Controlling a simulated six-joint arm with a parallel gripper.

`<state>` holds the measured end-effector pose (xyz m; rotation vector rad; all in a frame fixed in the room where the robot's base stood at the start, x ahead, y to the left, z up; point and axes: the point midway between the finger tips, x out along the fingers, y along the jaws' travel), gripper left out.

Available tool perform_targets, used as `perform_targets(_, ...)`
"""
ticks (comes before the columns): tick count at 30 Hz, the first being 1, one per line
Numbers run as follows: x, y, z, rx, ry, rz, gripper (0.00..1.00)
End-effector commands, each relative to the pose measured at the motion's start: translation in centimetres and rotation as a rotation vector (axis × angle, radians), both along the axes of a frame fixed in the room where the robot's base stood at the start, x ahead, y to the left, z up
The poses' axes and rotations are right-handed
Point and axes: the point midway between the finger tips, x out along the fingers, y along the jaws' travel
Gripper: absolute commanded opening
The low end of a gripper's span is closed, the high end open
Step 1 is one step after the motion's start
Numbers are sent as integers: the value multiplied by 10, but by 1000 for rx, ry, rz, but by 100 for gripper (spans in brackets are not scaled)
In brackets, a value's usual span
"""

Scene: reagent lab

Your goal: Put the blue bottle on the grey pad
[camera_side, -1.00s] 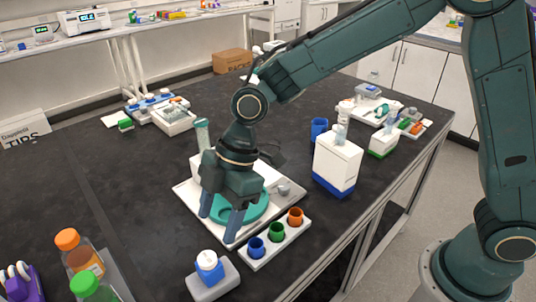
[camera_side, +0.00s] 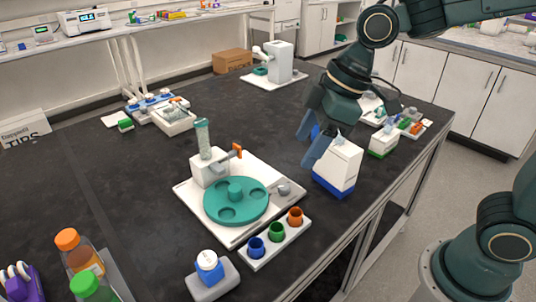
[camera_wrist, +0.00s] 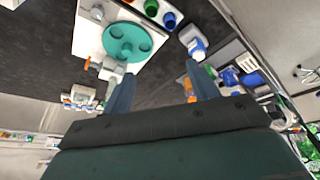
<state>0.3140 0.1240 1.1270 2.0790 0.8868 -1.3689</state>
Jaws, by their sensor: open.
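The blue bottle (camera_side: 209,267) has a blue body and a white cap. It stands upright on the grey pad (camera_side: 229,285) at the front of the black bench. In the wrist view the bottle (camera_wrist: 193,41) and the pad (camera_wrist: 200,53) show at the upper middle. My gripper (camera_side: 311,145) is raised well to the right of and behind the bottle, by the white box with the blue base. Its fingers (camera_wrist: 160,72) are apart with nothing between them.
A white tray (camera_side: 185,190) carries a teal turntable (camera_side: 246,211). A rack (camera_side: 263,260) of blue, green and orange cups lies between the tray and the pad. The tall white box (camera_side: 337,168) stands near my fingers. Capped bottles (camera_side: 80,247) stand at front left. The bench's left middle is clear.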

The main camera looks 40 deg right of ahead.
Motion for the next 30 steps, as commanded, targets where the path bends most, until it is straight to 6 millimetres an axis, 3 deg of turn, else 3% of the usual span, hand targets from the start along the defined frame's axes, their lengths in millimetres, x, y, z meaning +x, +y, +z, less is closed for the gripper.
perform_targets(6, -38, -47, 18, 12, -27, -256, 59)
perform_targets(15, -96, -98, 24, 51, -59, -600, 59)
perform_targets(22, -127, -119, 20, 83, -76, -788, 59)
perform_targets(30, -136, -125, 17, 93, -80, -840, 59)
